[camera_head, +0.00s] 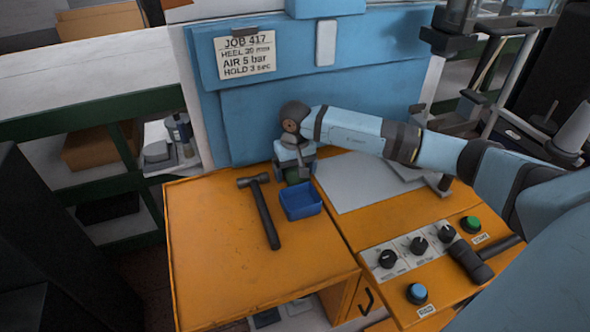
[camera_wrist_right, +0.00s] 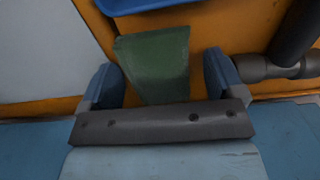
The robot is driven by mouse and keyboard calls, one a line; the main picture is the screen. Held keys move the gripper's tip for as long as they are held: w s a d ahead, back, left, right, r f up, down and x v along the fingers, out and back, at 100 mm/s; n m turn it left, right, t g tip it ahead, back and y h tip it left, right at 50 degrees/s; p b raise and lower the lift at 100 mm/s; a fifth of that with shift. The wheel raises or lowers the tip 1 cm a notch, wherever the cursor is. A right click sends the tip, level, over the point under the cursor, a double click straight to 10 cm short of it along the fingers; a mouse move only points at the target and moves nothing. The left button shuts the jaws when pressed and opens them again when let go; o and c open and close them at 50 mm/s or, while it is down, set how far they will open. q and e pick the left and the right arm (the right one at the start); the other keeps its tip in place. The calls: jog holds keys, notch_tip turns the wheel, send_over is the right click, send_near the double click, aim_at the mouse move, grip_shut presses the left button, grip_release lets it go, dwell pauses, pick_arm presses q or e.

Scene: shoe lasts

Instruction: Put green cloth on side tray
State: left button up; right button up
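The green cloth (camera_head: 293,178) lies at the back of the orange bench, mostly hidden under my right gripper (camera_head: 292,163). In the right wrist view the cloth (camera_wrist_right: 158,62) lies between the two blue fingers of the gripper (camera_wrist_right: 162,64), with a gap beside the right finger. My right gripper is open and points down at the cloth; whether it touches the cloth is unclear. I cannot surely identify the side tray. My left gripper is not in view.
A blue bin (camera_head: 301,201) stands just in front of the cloth. A hammer (camera_head: 263,212) lies to its left. A grey sheet (camera_head: 355,187) and a control panel (camera_head: 417,247) are to the right. The front left of the bench is clear. A blue machine panel (camera_head: 300,110) rises behind.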

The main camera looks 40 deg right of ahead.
aim_at(295, 172)
notch_tip(295, 172, up, 12)
jog(key=shift+r, duration=0.2)
dwell(0.5)
jog(key=shift+f, duration=0.1)
dwell(0.4)
